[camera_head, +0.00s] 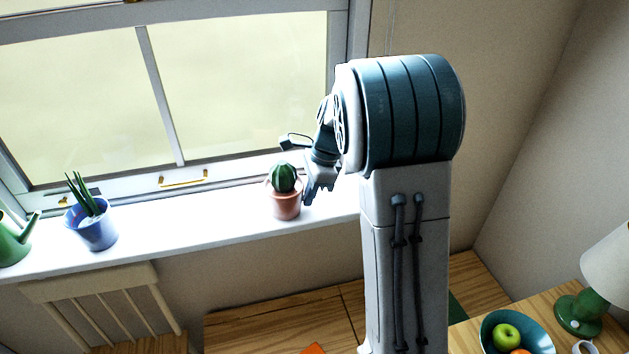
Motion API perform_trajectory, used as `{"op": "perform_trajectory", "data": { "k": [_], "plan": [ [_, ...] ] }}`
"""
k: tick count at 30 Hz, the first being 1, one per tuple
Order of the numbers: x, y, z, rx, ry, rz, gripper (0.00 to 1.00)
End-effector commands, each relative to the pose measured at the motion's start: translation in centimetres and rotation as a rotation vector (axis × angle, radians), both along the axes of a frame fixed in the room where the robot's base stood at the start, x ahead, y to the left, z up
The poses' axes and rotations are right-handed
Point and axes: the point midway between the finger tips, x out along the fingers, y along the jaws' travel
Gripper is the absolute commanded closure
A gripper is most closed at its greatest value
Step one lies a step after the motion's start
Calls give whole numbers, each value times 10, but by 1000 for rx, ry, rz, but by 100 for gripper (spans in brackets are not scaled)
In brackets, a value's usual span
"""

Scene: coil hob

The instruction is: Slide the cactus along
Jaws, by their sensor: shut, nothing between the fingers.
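The cactus (284,178) is round, green and ribbed, and stands upright in a terracotta pot (286,205) on the white windowsill (165,224). My gripper (308,202) is shut and empty, just to the right of the pot, with its fingers pointing down. The fingertips are at about the height of the pot's rim. Whether they touch the pot or stand slightly apart from it, I cannot tell.
A blue pot (93,232) with a spiky plant stands to the left on the sill, with a green watering can (14,243) beyond it. The sill between the cactus and the blue pot is clear. The window (165,95) is behind. A chair (95,283) stands below.

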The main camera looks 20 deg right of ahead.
Motion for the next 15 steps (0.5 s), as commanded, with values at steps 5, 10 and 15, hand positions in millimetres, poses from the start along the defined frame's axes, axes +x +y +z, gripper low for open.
{"op": "perform_trajectory", "data": {
  "k": [5, 10, 15],
  "plan": [
    [0, 2, -6, 0, 0, 0, 100],
    [0, 2, -5, 0, 0, 0, 100],
    [0, 9, -4, 0, 0, 3, 100]
  ]
}}
